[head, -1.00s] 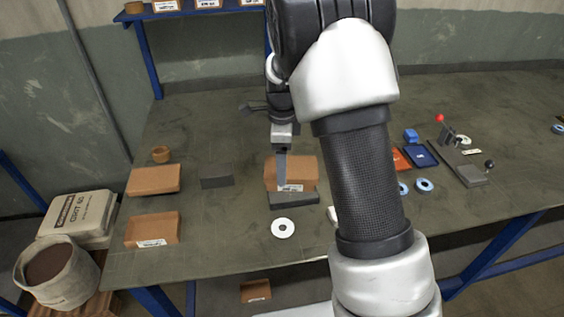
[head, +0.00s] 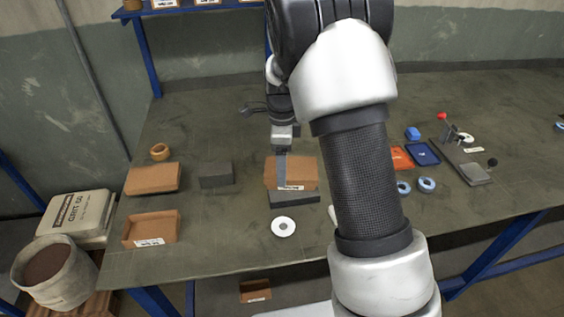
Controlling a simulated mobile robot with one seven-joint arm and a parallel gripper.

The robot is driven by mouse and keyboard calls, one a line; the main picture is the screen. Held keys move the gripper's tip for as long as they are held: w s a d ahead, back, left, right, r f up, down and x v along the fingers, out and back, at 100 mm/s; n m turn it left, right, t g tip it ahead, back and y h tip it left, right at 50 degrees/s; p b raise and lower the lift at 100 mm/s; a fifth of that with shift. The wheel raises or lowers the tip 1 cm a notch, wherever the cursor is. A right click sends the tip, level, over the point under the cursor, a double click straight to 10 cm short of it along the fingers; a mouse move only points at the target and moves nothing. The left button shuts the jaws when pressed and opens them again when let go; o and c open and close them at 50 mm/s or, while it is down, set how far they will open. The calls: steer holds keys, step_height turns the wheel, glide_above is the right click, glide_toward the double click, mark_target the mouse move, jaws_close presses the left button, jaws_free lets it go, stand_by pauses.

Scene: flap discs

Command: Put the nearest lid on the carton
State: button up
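A brown cardboard box (head: 304,172) with a white label on its front sits at the middle of the bench, at or just above a dark grey block (head: 292,200). My gripper (head: 281,168) points down at this box; one grey finger shows against its near side. The other finger is hidden, so I cannot tell whether it is shut on the box. A shallow brown box with a label (head: 151,226) lies at the front left, seemingly open-topped. A flat-topped brown piece (head: 153,178) lies behind it. I cannot tell for sure which is lid or carton.
A dark grey block (head: 216,174) lies between the left boxes and my gripper. A white disc (head: 284,227) lies near the front edge. A cardboard ring (head: 160,151) stands back left. Blue discs (head: 426,184) and a red-knobbed fixture (head: 465,160) are at right. My arm hides the centre right.

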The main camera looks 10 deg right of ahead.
stand_by(0.3)
steer(key=o, duration=1)
steer(key=shift+o, duration=0.2)
steer(key=shift+r+p, duration=2.8)
steer(key=shift+r, duration=0.65)
steer(key=shift+r, duration=0.1)
steer(key=s+d+r+n+t+p, duration=0.1)
steer(key=s+r+n, duration=0.45)
steer(key=r, duration=0.35)
steer(key=s+r+n+t+p, duration=0.1)
steer(key=s+r+n+t, duration=0.1)
steer(key=s+r+n, duration=0.4)
steer(key=s+r+n+t, duration=0.1)
steer(key=s+r+n, duration=0.2)
steer(key=s, duration=0.4)
steer(key=s+d+r+n+t, duration=0.1)
steer(key=s+r+n, duration=0.3)
steer(key=s+n, duration=0.2)
steer(key=shift+s+d+t+p, duration=0.3)
steer(key=shift+s+p, duration=0.15)
steer(key=shift+s, duration=0.5)
